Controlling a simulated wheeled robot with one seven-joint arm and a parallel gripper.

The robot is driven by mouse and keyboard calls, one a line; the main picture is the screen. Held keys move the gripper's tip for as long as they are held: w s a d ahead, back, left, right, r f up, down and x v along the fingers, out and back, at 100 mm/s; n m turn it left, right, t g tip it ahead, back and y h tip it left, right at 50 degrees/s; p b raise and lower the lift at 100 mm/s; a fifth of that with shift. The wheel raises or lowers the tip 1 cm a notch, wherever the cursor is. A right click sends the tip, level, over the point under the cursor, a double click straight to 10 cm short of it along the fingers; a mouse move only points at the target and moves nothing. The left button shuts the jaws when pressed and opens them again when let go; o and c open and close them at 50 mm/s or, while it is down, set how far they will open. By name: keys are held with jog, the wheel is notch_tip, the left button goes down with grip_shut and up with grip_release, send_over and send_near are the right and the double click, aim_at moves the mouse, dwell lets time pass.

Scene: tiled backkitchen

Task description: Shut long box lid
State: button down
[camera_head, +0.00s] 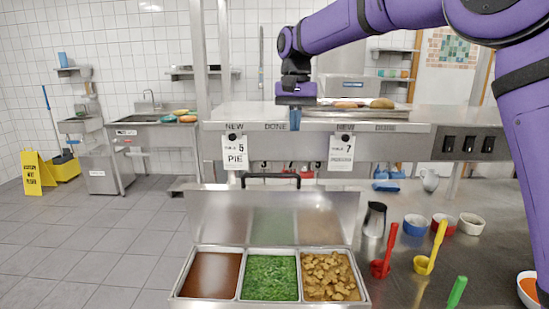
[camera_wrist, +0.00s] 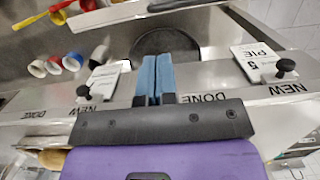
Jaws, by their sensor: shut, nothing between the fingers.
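The long box (camera_head: 270,302) is a steel food container on the counter with three compartments holding brown sauce, green vegetables and tan chunks. Its lid (camera_head: 215,212) stands raised at the back of the box, with a dark handle (camera_head: 271,177) along its top edge. In the wrist view, the handle (camera_wrist: 185,4) shows at the top edge. My gripper (camera_head: 295,120) is above and behind the lid, at the front edge of the steel shelf, apart from the handle. In the wrist view, its blue fingers (camera_wrist: 154,78) are together and empty.
The steel shelf (camera_head: 415,127) with order tickets (camera_head: 235,150) hangs behind the lid. To the right of the box stand a metal pitcher (camera_head: 374,219), a red ladle (camera_head: 385,252), a yellow ladle (camera_head: 431,250) and small bowls (camera_head: 414,225). Space directly above the box is clear.

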jog(key=f, duration=0.3)
jog(key=s+f, duration=0.1)
jog(key=f, duration=0.6)
jog(key=shift+s+a, duration=0.15)
jog(key=shift+a, duration=0.1)
